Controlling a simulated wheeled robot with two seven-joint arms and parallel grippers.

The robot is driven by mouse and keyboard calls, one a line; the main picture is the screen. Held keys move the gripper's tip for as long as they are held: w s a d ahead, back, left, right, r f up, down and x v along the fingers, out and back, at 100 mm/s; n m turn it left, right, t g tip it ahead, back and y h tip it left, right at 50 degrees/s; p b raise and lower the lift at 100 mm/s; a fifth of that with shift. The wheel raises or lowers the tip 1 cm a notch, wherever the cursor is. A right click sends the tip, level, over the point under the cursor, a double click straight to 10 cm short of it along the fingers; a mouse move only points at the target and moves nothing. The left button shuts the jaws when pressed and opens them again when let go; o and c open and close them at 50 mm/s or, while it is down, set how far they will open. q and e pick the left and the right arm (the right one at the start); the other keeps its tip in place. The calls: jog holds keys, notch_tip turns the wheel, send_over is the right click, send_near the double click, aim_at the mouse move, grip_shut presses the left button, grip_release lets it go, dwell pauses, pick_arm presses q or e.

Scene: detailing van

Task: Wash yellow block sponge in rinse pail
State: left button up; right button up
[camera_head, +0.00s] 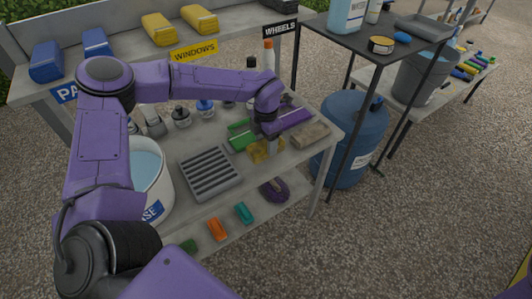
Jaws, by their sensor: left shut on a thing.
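My left gripper (270,143) points down at the right part of the workbench and is shut on the yellow block sponge (262,154). The sponge is partly hidden by the gripper, and I cannot tell whether it still touches the bench top. The rinse pail (167,190) is a white bucket of pale blue water at the left of the bench, partly hidden behind my left arm. Its blue label ends in "SE". My right gripper is not in view.
A grey slatted rack (210,172) lies between pail and sponge. A green item (240,134), a purple item (293,118) and a tan block (310,135) lie close around the gripper. Several bottles (182,118) stand behind. A black side table (375,42) and blue drum (352,140) are at right.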

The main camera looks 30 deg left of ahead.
pick_arm(q)
jog(key=shift+r+p, duration=0.65)
jog(key=shift+r, duration=0.3)
